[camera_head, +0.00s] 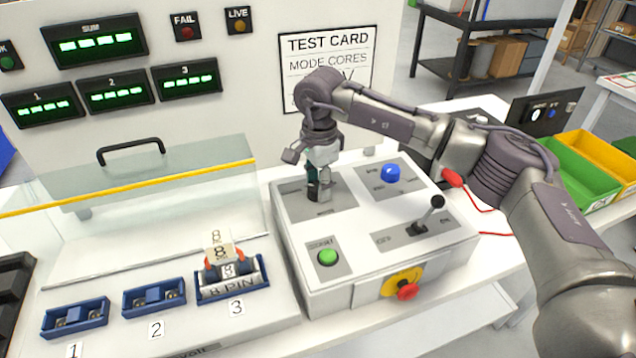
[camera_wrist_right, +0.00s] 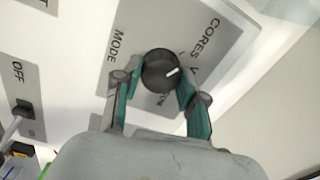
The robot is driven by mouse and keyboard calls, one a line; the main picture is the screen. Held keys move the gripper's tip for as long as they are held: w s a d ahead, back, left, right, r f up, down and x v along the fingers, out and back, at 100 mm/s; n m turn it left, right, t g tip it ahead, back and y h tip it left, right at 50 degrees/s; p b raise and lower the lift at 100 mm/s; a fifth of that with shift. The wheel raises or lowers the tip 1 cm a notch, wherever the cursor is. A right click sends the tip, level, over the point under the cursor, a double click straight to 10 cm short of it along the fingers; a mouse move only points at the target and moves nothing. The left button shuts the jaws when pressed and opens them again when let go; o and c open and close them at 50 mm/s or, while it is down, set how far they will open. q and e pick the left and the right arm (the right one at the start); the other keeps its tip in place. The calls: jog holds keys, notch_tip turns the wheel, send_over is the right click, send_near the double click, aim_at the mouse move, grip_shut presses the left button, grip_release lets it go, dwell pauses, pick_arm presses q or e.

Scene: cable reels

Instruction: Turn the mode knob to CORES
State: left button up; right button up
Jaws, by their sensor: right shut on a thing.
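The mode knob (camera_wrist_right: 161,69) is a dark round dial with a white pointer mark, on a grey plate lettered MODE and CORES. Its mark points to the right of the wrist view, roughly toward the V label and not at the CORES lettering (camera_wrist_right: 211,40). A further label below the knob is partly hidden. My right gripper (camera_wrist_right: 159,84) has its teal fingers on both sides of the knob, shut on it. In the head view my right gripper (camera_head: 319,192) reaches down onto the plate (camera_head: 338,199) and hides the knob. My left gripper is not in view.
The control box (camera_head: 310,272) also carries a blue knob (camera_head: 390,173), a black lever (camera_head: 430,212), a green button (camera_head: 327,257) and a red stop button (camera_head: 407,291). A test card (camera_head: 328,62) reading MODE CORES hangs behind. A clear hinged cover (camera_head: 150,190) stands left.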

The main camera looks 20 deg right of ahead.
jog(key=o, duration=1.1)
jog(key=shift+o, duration=0.2)
notch_tip(320, 180, up, 12)
jog(key=shift+s, duration=0.25)
